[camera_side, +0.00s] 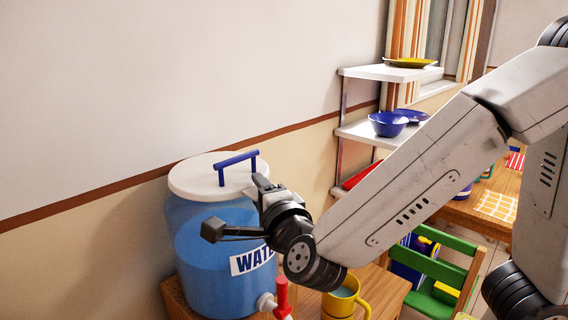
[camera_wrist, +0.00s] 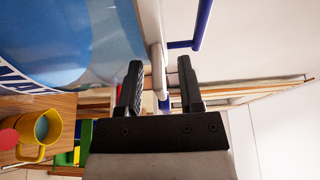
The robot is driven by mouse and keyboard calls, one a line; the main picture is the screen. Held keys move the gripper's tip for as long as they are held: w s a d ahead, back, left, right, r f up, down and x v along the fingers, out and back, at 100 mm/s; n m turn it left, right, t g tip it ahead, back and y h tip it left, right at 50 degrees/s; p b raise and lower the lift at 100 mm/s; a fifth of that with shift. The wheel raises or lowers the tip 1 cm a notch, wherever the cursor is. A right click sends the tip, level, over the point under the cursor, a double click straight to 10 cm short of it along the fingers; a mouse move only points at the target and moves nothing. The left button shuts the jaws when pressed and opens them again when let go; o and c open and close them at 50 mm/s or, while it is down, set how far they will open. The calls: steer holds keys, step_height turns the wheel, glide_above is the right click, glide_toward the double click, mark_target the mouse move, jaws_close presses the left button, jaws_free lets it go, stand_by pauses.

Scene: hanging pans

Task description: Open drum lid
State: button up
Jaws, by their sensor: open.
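The blue water drum (camera_side: 205,262) stands on a wooden surface, with a white label and a red tap (camera_side: 283,298). Its white lid (camera_side: 195,178) lies flat on top, with a blue bar handle (camera_side: 236,160) standing up from it. My gripper (camera_side: 238,206) is open and empty, in front of the drum's upper right side and overlapping it in the side view. In the wrist view my two fingers (camera_wrist: 160,64) are apart. The blue handle (camera_wrist: 200,25) is beyond the fingertips, and the drum (camera_wrist: 75,40) fills the upper left. Contact with the lid cannot be told.
A yellow mug (camera_side: 343,297) stands right of the drum, below my arm; it also shows in the wrist view (camera_wrist: 38,142). A shelf (camera_side: 385,72) with plates and bowls stands behind. A green chair (camera_side: 445,265) and table are at right. The space above the lid is clear.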

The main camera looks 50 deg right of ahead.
jaws_close()
stand_by(1.4)
